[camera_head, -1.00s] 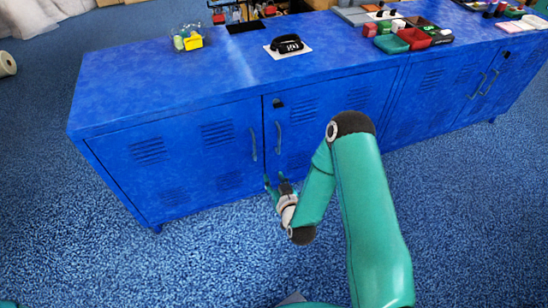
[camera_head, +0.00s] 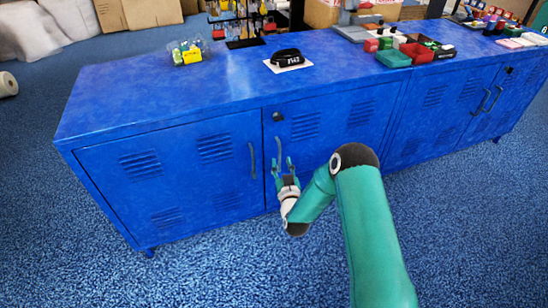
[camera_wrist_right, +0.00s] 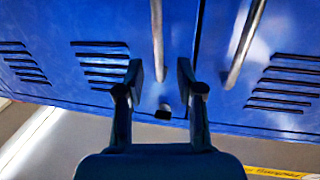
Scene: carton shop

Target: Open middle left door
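The blue cabinet's middle left door (camera_head: 335,118) is shut. Its upright bar handle (camera_head: 278,151) is near its left edge, below a dark lock (camera_head: 277,116). My right gripper (camera_head: 283,165) is open, its fingers apart at the lower part of this handle in the head view. In the right wrist view, which looks upside down, the handle (camera_wrist_right: 157,40) runs up between the open fingers (camera_wrist_right: 160,75), and the lock (camera_wrist_right: 163,112) shows below it. I cannot tell whether the fingers touch it. My left gripper is not in view.
The left door (camera_head: 180,170) is shut, its handle (camera_head: 252,160) close beside the middle left one. A black item (camera_head: 285,57), a small tub (camera_head: 188,52) and a red bin (camera_head: 418,53) stand on the cabinet top. Blue carpet (camera_head: 240,265) in front is clear.

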